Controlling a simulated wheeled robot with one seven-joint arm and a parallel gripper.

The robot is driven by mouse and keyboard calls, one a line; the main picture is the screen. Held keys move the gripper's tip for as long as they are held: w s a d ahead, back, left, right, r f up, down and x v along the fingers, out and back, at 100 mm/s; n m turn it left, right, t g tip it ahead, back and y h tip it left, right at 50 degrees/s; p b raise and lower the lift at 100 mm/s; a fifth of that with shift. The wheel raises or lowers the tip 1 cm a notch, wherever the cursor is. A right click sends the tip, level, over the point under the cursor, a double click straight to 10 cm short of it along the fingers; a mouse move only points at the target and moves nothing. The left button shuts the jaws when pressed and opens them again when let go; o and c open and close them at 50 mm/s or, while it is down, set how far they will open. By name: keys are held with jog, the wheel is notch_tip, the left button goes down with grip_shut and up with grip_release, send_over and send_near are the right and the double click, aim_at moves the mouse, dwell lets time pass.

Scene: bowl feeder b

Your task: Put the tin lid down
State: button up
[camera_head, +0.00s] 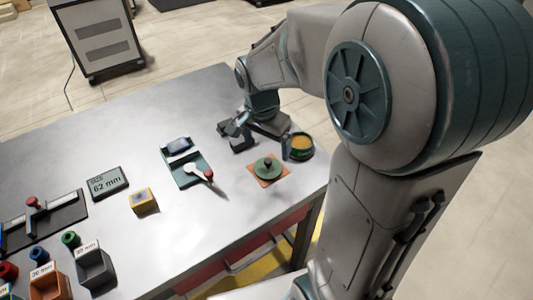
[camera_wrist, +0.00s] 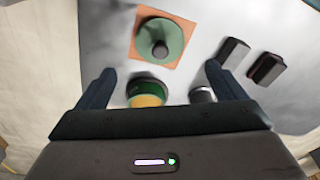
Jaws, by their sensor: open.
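The tin lid (camera_head: 267,166) is a green disc with a dark knob. It lies flat on the orange square mat (camera_head: 257,178); the wrist view shows the lid (camera_wrist: 176,32) on the mat (camera_wrist: 141,43) too. The open tin (camera_head: 301,148) stands beside the mat with orange-yellow contents; it also shows in the wrist view (camera_wrist: 147,82). My gripper (camera_wrist: 160,69) is open and empty, with its fingers spread wide. In the wrist view, the lid is beyond the fingertips and apart from them, and the tin shows between the fingers.
Two dark blocks (camera_wrist: 234,52) stand beside the lid. A green tray (camera_head: 187,172) with a red-knobbed tool, a yellow box (camera_head: 145,200) and a "62 mm" display (camera_head: 107,183) stand to the left. Bins (camera_head: 95,270) are at lower left. The table's middle (camera_head: 190,235) is clear.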

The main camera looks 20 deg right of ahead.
jog(key=s+r+n+t+y, duration=0.1)
jog(key=s+r+n, duration=0.2)
jog(key=s+n, duration=0.6)
jog(key=s, duration=0.4)
jog(key=shift+n, duration=0.4)
jog(key=shift+d+r, duration=0.1)
jog(key=shift+t, duration=0.4)
notch_tip(320, 180, up, 5)
jog(key=p, duration=0.5)
jog(key=shift+d, duration=0.15)
